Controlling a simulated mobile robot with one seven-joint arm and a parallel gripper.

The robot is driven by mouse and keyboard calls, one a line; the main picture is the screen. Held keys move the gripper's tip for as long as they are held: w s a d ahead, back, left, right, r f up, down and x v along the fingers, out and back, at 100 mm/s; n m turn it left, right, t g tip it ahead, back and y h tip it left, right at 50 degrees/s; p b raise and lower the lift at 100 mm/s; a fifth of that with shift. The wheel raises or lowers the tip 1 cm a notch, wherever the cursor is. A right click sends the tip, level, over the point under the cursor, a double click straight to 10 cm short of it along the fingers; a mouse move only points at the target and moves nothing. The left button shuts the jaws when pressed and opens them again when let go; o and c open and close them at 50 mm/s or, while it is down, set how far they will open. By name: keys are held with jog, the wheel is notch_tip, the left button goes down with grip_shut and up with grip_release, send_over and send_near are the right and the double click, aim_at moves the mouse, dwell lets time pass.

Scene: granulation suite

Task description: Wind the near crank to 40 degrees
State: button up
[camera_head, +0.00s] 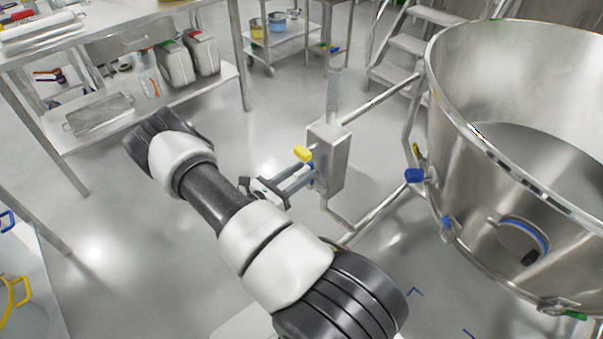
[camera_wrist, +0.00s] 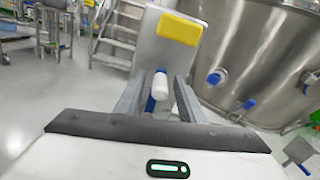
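A steel box (camera_head: 327,158) stands on a frame beside the large bowl. A yellow block-shaped handle (camera_head: 302,153) sticks out from its face; it shows large at the top in the wrist view (camera_wrist: 178,29). Below it, a white cylindrical grip (camera_wrist: 161,85) with a blue part (camera_wrist: 150,104) shows in the wrist view. Which of these belongs to the near crank I cannot tell. My gripper (camera_head: 297,179) is at the box's face, below the yellow handle. In the wrist view its fingers (camera_wrist: 159,88) are apart, one each side of the white grip, with gaps showing. The crank angle is not readable.
The large steel bowl (camera_head: 460,150) with blue-handled fittings (camera_head: 414,175) stands at the right. Steel steps (camera_head: 405,45) are behind. A bench (camera_head: 75,45) with a lower shelf holding containers (camera_head: 175,64) is at the left. Open floor lies between.

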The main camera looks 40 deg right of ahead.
jog(key=shift+d, duration=0.2)
jog(key=shift+c, duration=0.5)
grip_shut()
jog(key=shift+s+m, duration=0.15)
jog(key=shift+m, duration=0.15)
